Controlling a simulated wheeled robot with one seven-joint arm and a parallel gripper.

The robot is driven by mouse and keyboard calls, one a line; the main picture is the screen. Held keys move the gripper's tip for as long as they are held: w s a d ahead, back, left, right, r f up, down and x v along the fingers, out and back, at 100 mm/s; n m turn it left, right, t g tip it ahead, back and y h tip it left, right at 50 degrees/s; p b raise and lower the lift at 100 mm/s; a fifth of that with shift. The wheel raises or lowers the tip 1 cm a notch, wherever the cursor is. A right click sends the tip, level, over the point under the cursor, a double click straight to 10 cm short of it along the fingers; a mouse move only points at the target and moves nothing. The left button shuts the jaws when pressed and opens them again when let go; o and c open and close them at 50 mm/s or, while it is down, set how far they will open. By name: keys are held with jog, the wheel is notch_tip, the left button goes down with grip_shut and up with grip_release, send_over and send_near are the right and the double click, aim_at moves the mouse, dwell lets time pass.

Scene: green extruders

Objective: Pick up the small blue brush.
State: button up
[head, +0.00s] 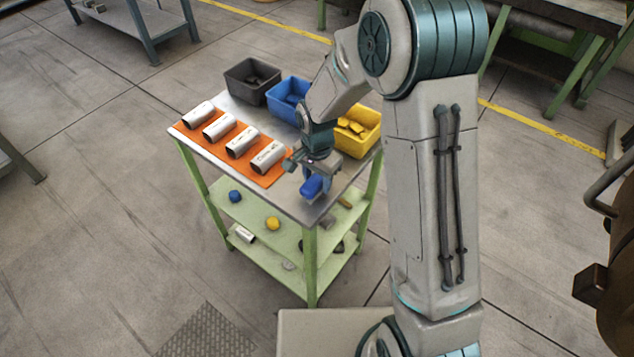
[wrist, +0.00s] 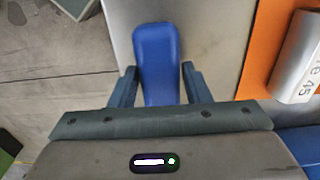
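The small blue brush (head: 312,187) lies near the front corner of the metal tabletop, below my gripper (head: 310,165). In the wrist view the blue brush (wrist: 157,60) runs lengthwise between the two fingers of my gripper (wrist: 158,82). The fingers stand open, one on each side of it, with narrow gaps showing. I cannot tell how far the fingertips are above the tabletop. The near end of the brush is hidden behind the gripper body.
An orange mat (head: 188,132) with several white cylinders (head: 268,157) lies to the left. Black (head: 252,82), blue (head: 288,98) and yellow (head: 357,142) bins stand along the back. The tabletop edge is close to the brush. Lower shelves hold a blue ball (head: 235,196) and a yellow ball (head: 272,223).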

aim_at(317, 177)
jog(key=c, duration=0.6)
jog(key=shift+r, duration=0.8)
notch_tip(317, 177, up, 3)
jog(key=shift+w+f+b, duration=0.1)
jog(key=shift+f+b, duration=0.1)
jog(key=shift+b, duration=0.3)
jog(key=d+r, duration=0.2)
jog(key=d, duration=0.2)
jog(key=d+r+b, duration=0.1)
jog(key=d+r, duration=0.1)
jog(key=d, duration=0.1)
jog(key=s+d+r, duration=0.1)
jog(key=d+r, duration=0.1)
jog(key=d, duration=0.2)
jog(key=shift+d+r+b, duration=0.35)
jog(key=shift+r, duration=0.05)
jog(key=shift+o, duration=0.9)
